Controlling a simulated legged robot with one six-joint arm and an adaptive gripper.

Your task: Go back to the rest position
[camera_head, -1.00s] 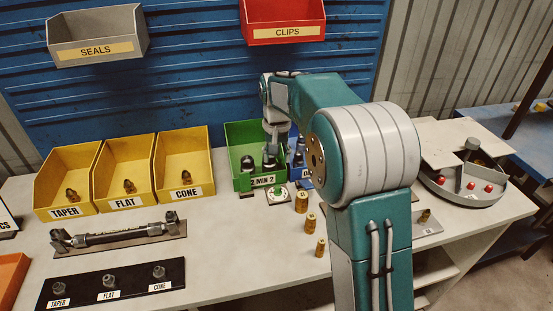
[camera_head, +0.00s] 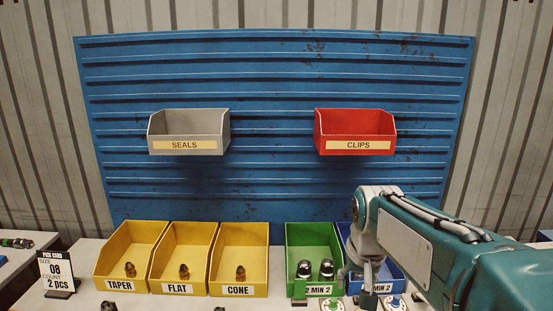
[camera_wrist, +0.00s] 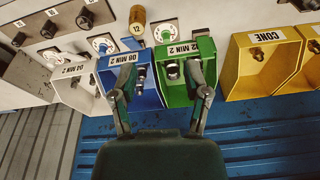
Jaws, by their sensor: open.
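My gripper (camera_wrist: 160,92) is open and empty, its two fingers spread wide in the wrist view. One finger is in front of the blue bin (camera_wrist: 149,97) and the other in front of the green bin (camera_wrist: 171,97). In the head view my arm reaches in from the right, and its end is by the blue bin (camera_head: 393,272), beside the green bin (camera_head: 302,240). The fingertips are hard to make out there. The green bin holds dark fittings (camera_head: 326,268).
Yellow bins marked TAPER, FLAT and CONE (camera_head: 243,240) stand left of the green bin. A pick card (camera_head: 59,272) reads size 08, count 2 pcs. A grey SEALS bin (camera_head: 188,130) and a red CLIPS bin (camera_head: 356,128) hang on the blue wall panel (camera_head: 270,75).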

